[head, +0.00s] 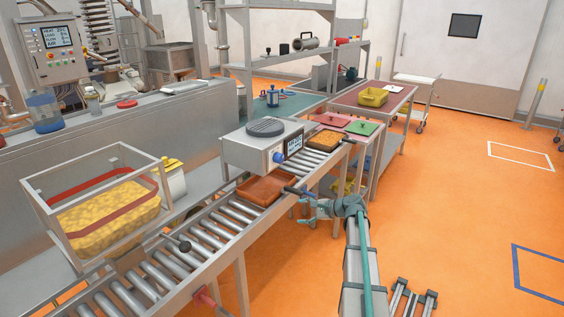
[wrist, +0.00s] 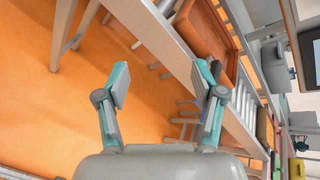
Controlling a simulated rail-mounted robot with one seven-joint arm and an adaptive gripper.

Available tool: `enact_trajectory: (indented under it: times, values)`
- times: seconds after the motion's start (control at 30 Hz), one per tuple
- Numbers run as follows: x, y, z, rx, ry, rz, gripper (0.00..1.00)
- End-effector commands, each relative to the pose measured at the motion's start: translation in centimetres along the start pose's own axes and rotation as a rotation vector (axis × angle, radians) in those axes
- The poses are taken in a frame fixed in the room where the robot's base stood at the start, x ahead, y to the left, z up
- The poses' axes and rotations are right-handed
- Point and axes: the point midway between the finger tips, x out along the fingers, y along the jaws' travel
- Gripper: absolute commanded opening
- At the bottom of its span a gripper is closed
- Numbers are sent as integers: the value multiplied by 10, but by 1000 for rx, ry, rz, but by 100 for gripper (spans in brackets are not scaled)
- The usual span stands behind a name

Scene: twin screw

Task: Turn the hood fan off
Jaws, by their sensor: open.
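A grey hood box (head: 262,150) with a round dark fan grille (head: 265,127) on top stands over the roller conveyor. Its front has a blue knob (head: 278,157) and a small lit display (head: 294,144) whose text I cannot read. I cannot tell whether the fan is turning. My gripper (head: 303,203) is low in front of the conveyor's side rail, below and right of the knob and apart from it. In the wrist view my gripper (wrist: 161,83) is open with nothing between its fingers. A dark screen edge (wrist: 312,50) shows at that view's right.
An orange-brown tray (head: 262,190) lies on the rollers by the hood and shows in the wrist view (wrist: 205,35). A dark handle (head: 299,192) sits at the rail close to my gripper. A filled tray (head: 326,140) is beyond the hood. The orange floor (head: 450,220) at right is mostly clear.

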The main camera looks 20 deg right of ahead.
Motion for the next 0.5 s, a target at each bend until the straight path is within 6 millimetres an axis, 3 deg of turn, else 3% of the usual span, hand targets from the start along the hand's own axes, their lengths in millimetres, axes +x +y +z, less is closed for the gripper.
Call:
enact_trajectory:
  times: [0.03,0.1,0.2,0.33,0.5]
  values:
    - [-16,-50,3,88,-42,-82,68]
    - [-33,-99,16,231,-124,-173,68]
    - [-41,-138,33,427,-248,-242,68]
    - [-48,-156,42,639,-364,-273,68]
    - [-49,-159,46,777,-407,-263,68]
